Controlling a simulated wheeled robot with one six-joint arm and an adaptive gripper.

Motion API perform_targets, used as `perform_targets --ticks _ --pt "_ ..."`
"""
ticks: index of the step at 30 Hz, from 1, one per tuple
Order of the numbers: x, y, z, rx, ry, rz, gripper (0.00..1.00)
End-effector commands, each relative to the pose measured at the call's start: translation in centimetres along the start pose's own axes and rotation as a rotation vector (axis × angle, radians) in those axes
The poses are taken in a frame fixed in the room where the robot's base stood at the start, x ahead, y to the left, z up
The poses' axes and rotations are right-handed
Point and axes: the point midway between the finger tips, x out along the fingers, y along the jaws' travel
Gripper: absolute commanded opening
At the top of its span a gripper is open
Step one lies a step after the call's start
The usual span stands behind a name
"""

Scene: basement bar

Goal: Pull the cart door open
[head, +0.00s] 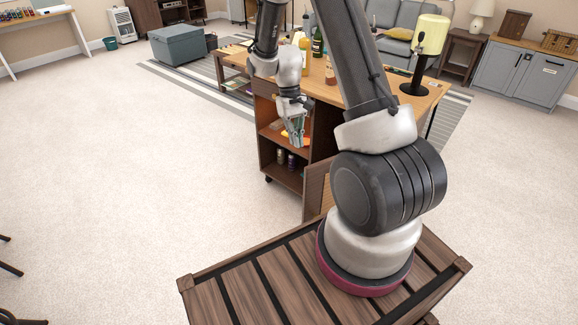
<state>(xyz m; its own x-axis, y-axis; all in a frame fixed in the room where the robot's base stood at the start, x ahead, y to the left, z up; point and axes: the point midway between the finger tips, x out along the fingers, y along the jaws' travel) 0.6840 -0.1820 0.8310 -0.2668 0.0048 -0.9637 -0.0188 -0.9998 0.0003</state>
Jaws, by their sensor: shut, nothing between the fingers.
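The wooden cart (264,132) stands ahead of my base, with bottles on its top and an open front showing inner shelves. A lighter brown panel (316,192), which looks like the cart door, stands at the lower right of the opening, angled out toward me. My arm hides much of it, so its handle and how far it is open cannot be told. My gripper (299,142) points down in front of the upper shelf opening, shut and empty. It is up and left of the panel and appears apart from it.
Small cans (286,158) stand on the lower shelf, and an orange item lies behind my gripper. The carpet (150,190) left of the cart is clear.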

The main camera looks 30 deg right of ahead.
Motion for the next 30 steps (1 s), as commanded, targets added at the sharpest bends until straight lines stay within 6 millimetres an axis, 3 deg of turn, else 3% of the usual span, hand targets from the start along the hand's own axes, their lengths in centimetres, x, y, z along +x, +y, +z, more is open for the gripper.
perform_targets --ticks 4,8,19,24,30 --pt "0.5 0.1 -0.7 -0.007 0.023 0.002 0.00" --pt "2.1 0.0 -0.7 -0.008 0.022 0.002 0.00" --pt "9.9 0.1 -0.8 -0.008 0.021 0.002 0.00" --pt "10.5 0.1 1.6 -0.007 0.023 0.002 0.00" --pt "10.9 0.1 2.9 -0.007 0.025 0.002 0.00"
